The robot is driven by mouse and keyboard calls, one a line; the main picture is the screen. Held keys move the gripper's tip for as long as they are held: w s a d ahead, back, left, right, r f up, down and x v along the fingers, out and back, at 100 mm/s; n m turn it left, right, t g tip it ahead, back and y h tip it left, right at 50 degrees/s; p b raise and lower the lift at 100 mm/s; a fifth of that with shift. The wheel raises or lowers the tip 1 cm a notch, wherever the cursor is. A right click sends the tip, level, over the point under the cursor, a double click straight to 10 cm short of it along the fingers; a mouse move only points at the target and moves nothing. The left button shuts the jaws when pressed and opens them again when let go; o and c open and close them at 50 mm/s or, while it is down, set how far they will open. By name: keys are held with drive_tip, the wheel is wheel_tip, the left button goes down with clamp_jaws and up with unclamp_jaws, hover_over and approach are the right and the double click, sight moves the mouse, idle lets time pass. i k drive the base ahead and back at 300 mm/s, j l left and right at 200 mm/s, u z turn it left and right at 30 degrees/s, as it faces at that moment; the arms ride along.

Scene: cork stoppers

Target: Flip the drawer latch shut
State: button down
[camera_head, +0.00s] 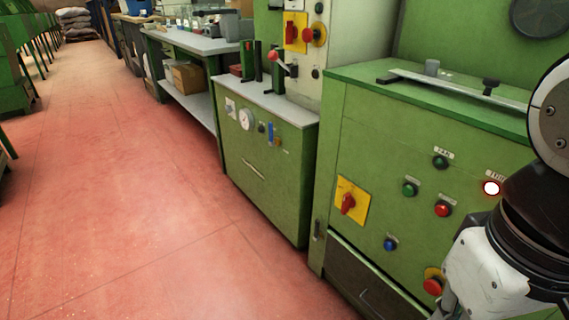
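A dark drawer front (350,275) sits low in the green machine cabinet (375,160), at the bottom right of the view. A pale handle (372,303) shows on it, and its lower part is cut off by the frame. A small metal piece (317,231) sits on the cabinet's left edge, just above and left of the drawer. It may be the latch; its position is too small to tell. Part of my arm shows at the right edge, in front of the cabinet. My gripper's fingers are out of view.
A smaller green cabinet (265,165) with a gauge stands to the left, then a workbench (195,45). The red floor (120,200) at left is clear.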

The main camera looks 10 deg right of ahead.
sight(315, 237)
drive_tip(key=j+z, duration=0.45)
drive_tip(key=j, duration=0.75)
drive_tip(key=i+j, duration=0.1)
drive_tip(key=i, duration=0.45)
drive_tip(key=k+l+z, duration=0.2)
drive_tip(key=l, duration=0.15)
drive_tip(key=l+z, duration=0.15)
drive_tip(key=l, duration=0.15)
drive_tip(key=l+z, duration=0.2)
drive_tip(key=l, duration=0.2)
drive_tip(key=j+u, duration=0.25)
drive_tip(key=u, duration=0.15)
drive_tip(key=i+j+u, duration=0.15)
drive_tip(key=u, duration=0.25)
drive_tip(key=j, duration=0.1)
